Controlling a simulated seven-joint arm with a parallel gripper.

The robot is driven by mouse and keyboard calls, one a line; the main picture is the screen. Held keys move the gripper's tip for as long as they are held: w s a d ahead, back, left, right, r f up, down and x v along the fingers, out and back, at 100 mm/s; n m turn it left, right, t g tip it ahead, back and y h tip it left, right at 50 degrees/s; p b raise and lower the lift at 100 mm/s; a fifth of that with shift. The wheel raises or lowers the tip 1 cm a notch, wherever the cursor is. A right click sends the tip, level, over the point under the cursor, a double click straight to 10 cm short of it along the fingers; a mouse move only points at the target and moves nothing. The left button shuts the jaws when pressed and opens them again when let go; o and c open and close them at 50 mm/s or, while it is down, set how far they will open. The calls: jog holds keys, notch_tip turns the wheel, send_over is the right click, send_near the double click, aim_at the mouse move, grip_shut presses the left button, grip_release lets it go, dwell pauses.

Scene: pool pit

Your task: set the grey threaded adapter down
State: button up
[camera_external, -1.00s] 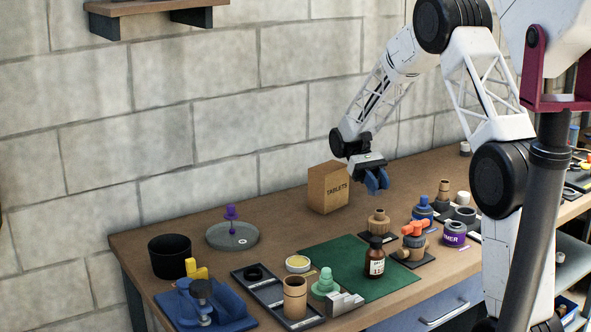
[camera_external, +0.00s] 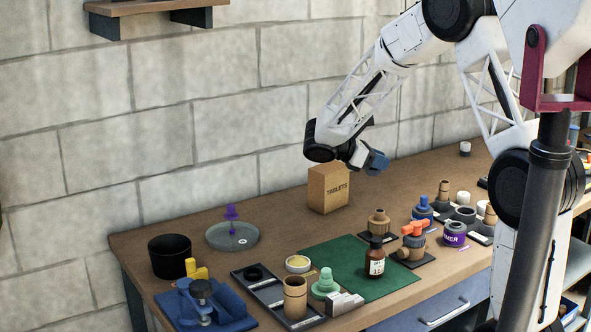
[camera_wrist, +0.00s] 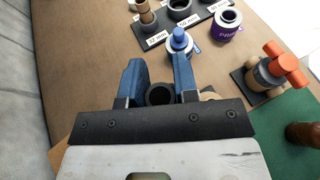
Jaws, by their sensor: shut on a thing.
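My gripper (camera_wrist: 158,72) has its two blue fingers on either side of a dark grey round piece with an open bore, the grey threaded adapter (camera_wrist: 160,94), which sits low between them. The fingers are shut on it. Its lower part is hidden behind the dark gripper plate, and its thread cannot be made out. In the external view my gripper (camera_external: 376,162) is up in the air, above and to the right of the tablets box (camera_external: 328,188), pointing right. The adapter cannot be made out there.
A labelled rack (camera_wrist: 182,18), a purple primer can (camera_wrist: 228,20), a blue-topped fitting (camera_wrist: 179,42) and an orange-handled valve (camera_wrist: 280,68) stand on the bench. The green mat (camera_external: 328,262) carries a brown bottle (camera_external: 375,258). Bare bench (camera_external: 290,217) lies around the box.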

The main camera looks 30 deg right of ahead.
jog(key=w+r+n+t, duration=0.1)
jog(key=t, duration=0.1)
jog(key=w+r+n+t+h, duration=0.1)
jog(key=r+n+t, duration=0.1)
jog(key=shift+w+a+n, duration=0.25)
jog(key=shift+a+n, duration=0.05)
jog(key=shift+a, duration=0.1)
jog(key=w+r+n+t, duration=0.2)
send_over(361, 222)
notch_tip(361, 222, down, 11)
jog(key=shift+t, duration=0.3)
jog(key=shift+f, duration=0.15)
jog(key=shift+f, duration=3.1)
jog(key=shift+f, duration=1.85)
jog(key=shift+f, duration=0.1)
